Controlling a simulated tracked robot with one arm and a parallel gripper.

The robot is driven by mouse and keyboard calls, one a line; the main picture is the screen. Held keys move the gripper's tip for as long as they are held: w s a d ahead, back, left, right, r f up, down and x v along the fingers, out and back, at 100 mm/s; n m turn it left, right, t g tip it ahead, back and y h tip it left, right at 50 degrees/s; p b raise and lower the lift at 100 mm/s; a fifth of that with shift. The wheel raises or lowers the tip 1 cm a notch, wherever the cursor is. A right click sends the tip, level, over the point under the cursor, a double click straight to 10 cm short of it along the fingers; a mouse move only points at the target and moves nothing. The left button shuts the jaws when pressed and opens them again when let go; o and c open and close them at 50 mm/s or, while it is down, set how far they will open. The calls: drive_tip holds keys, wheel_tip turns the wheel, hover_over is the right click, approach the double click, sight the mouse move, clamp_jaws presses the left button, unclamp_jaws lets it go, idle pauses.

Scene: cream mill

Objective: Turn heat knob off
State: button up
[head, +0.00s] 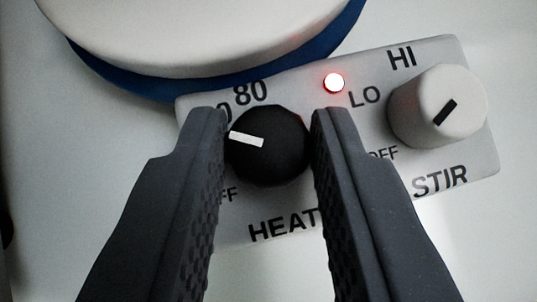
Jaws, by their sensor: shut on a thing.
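The black heat knob (270,147) sits on the white control panel, above the HEAT label. Its white pointer line (246,139) points left and slightly up, between the partly hidden OFF mark at lower left and the 80 mark above. My gripper (269,140) is shut on the heat knob, with one dark finger against its left side and the other against its right. The fingers hide part of the panel's lettering.
A white stir knob (440,106) with a black pointer stands to the right on the panel (470,70), close to my right finger. A red light (334,83) glows above the heat knob. A round white plate (200,30) with a blue rim (130,85) lies behind the panel.

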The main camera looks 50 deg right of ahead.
drive_tip(key=shift+s+r+n+t+y, duration=0.15)
drive_tip(key=shift+n+t+y, duration=0.45)
drive_tip(key=shift+n, duration=0.6)
drive_tip(key=n+t+y+p, duration=0.1)
drive_tip(key=n+y+p, duration=0.1)
drive_tip(key=p, duration=0.1)
drive_tip(key=shift+d+n, duration=0.2)
drive_tip(key=shift+n, duration=0.2)
drive_tip(key=n+y+p, duration=0.1)
drive_tip(key=p, duration=0.1)
drive_tip(key=n+y+p, duration=0.1)
drive_tip(key=n+p, duration=0.1)
drive_tip(key=shift+s+d+t, duration=0.1)
drive_tip(key=shift+d+t, duration=0.05)
drive_tip(key=shift+t, duration=0.25)
drive_tip(key=n+y+p, duration=0.2)
drive_tip(key=p, duration=0.2)
drive_tip(key=shift+d+n+p, duration=0.15)
drive_tip(key=shift+n+p, duration=0.15)
drive_tip(key=shift+n, duration=0.1)
drive_tip(key=shift+d+n+y+p, duration=0.1)
drive_tip(key=shift+n+y+p, duration=0.45)
drive_tip(key=shift+p, duration=0.25)
drive_tip(key=o, duration=1)
drive_tip(key=shift+b+v, duration=0.55)
drive_tip(key=shift+v, duration=6.15)
